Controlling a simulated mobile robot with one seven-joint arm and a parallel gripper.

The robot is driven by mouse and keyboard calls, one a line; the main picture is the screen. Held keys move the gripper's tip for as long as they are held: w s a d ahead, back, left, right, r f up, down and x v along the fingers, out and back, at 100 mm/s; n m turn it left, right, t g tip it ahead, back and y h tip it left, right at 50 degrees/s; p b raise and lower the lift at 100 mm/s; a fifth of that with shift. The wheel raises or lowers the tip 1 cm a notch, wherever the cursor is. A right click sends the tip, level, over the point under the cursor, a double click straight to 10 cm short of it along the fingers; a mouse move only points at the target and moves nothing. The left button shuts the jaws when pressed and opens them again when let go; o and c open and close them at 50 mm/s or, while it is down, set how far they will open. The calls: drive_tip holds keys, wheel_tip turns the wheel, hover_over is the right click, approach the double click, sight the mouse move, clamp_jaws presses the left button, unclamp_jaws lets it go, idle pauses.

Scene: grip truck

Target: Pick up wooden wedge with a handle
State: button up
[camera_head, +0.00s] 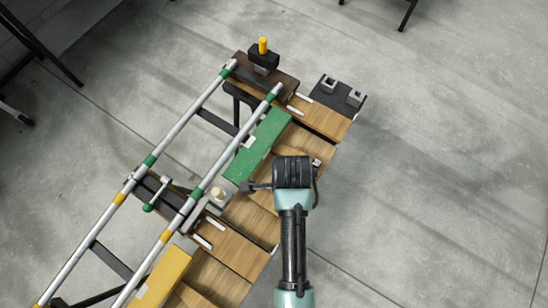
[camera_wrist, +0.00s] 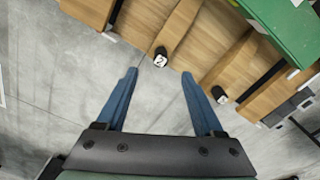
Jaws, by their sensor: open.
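Several wooden wedge-like pieces lie in a row along the right side of a rail track; one is the wooden piece at the lower middle (camera_head: 232,246), and others show in the wrist view (camera_wrist: 178,30). I cannot tell for sure which one has the handle. My gripper (camera_head: 252,187) is over the middle of the row in the head view, its fingers mostly hidden by the wrist. In the wrist view my gripper (camera_wrist: 158,73) has two blue fingers spread apart with nothing between them. The wooden pieces lie beyond the fingertips.
A green box (camera_head: 258,146) and a yellow box (camera_head: 163,276) lie beside the metal rails (camera_head: 190,120). A dark block with a yellow peg (camera_head: 263,58) stands at the far end. Small black-and-white round parts (camera_wrist: 161,58) sit at the wood's edge. Concrete floor at right is clear.

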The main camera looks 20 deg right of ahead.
wheel_tip(320, 180, down, 5)
drive_tip(key=shift+w+d+f, duration=0.1)
drive_tip(key=shift+s+d+f, duration=0.1)
drive_tip(key=shift+d+f, duration=0.05)
drive_tip(key=shift+f, duration=1.2)
drive_tip(key=shift+s+d+f, duration=0.1)
drive_tip(key=shift+f, duration=1.25)
clamp_jaws()
